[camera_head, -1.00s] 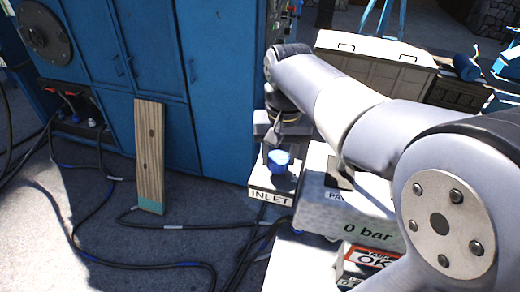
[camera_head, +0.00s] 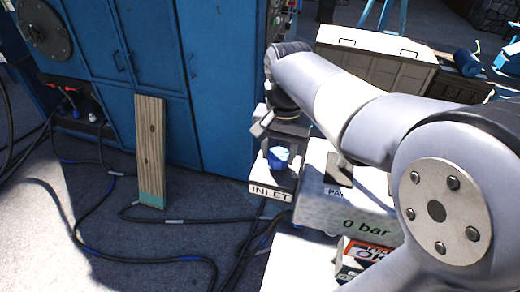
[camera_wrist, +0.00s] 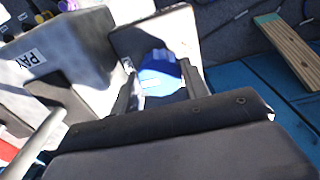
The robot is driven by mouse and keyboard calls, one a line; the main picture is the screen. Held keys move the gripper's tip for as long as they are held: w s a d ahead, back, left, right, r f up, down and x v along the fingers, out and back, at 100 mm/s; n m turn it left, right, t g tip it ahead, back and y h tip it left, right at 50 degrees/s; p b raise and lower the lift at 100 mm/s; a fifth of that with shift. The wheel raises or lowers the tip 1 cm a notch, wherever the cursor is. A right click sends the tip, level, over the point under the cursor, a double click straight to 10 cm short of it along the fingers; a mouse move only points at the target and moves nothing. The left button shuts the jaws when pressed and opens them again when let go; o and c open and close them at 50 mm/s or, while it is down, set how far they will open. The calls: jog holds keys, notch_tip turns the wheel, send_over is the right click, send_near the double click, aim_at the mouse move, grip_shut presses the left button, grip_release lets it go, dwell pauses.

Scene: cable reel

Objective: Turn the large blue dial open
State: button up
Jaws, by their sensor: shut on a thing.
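The large blue dial (camera_head: 278,158) stands on top of the box labelled INLET (camera_head: 270,190). My gripper (camera_head: 280,150) reaches down over the dial from above, and its jaws are shut on it. In the wrist view the blue dial (camera_wrist: 160,74) shows between the two fingers of my gripper (camera_wrist: 158,84), with a pale line on its top. My gripper's body hides part of the dial and the box there.
A white-grey box reading "0 bar" (camera_head: 345,212) stands right of the inlet box. A dark-and-white labelled box (camera_head: 362,258) is in front of it. A blue cabinet (camera_head: 160,60) stands behind, with a wooden plank (camera_head: 150,145) leaning on it. Black cables (camera_head: 110,205) lie on the floor.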

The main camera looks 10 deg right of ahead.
aim_at(275, 157)
jog(key=shift+s+a, duration=0.1)
jog(key=shift+a, duration=0.05)
jog(key=o, duration=0.8)
jog(key=shift+s+a, duration=0.1)
jog(key=shift+a, duration=0.1)
jog(key=shift+o, duration=1)
jog(key=shift+d, duration=0.1)
notch_tip(275, 157, up, 11)
jog(key=shift+s+a+b, duration=0.15)
jog(key=shift+a+b, duration=0.05)
jog(key=shift+b, duration=0.25)
jog(key=shift+f, duration=0.1)
